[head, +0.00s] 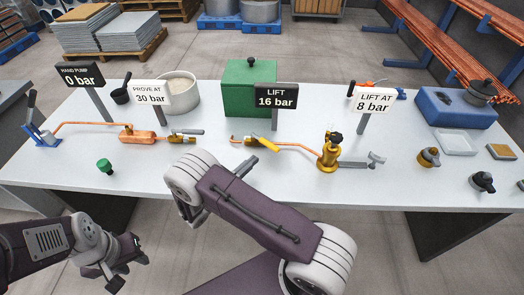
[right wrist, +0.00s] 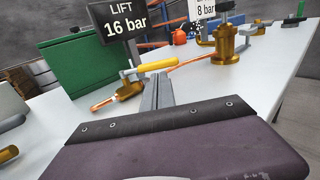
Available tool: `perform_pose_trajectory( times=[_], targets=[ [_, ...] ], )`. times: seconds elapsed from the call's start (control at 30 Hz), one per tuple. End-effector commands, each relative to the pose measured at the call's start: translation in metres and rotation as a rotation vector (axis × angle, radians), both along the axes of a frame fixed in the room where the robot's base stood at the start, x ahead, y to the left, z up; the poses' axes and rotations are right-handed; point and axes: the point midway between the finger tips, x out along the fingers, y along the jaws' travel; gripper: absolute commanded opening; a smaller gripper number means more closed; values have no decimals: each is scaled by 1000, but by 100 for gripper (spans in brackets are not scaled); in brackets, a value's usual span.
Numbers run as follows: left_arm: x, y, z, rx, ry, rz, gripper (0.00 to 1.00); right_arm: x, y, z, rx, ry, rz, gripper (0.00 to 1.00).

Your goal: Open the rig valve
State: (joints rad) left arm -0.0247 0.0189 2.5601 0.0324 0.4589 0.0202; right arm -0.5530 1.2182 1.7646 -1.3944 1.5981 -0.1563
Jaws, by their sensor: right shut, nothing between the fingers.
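The valve on the rig's copper line has a yellow lever (head: 263,143) and stands in front of the LIFT 16 bar sign. In the right wrist view the yellow lever (right wrist: 157,65) lies at a slant to the copper pipe (right wrist: 103,103). My right gripper (head: 245,167) is shut and empty, just on the near side of the lever, partly hidden by my arm. In the right wrist view its fingertips (right wrist: 160,78) reach close to the lever; contact cannot be told. My left gripper (head: 126,262) hangs off the table's near edge, away from the valve; its jaw gap is unclear.
A brass fitting (head: 329,154) with a black knob ends the copper line to the right. A green box (head: 248,92) stands behind the valve. A hand pump (head: 38,132) and a copper block (head: 137,136) stand left. Loose valve parts (head: 429,157) lie at right.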

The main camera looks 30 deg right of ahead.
Motion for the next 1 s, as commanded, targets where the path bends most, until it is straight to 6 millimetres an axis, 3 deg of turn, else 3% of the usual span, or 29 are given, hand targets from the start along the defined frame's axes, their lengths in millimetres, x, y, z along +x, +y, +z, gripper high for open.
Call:
perform_pose_trajectory(
  times=[0.1, 0.33, 1.0],
  targets=[
    [0, 0, 6, 0, 0, 0, 36, 8, -24, 2, -2, 1, -5, 0],
    [0, 0, 11, 0, 0, 0, 36, 20, -52, 1, 0, 0, -2, 0],
    [0, 0, 15, 0, 0, 0, 36, 22, -57, 1, -1, 1, 40, 0]
  ],
)
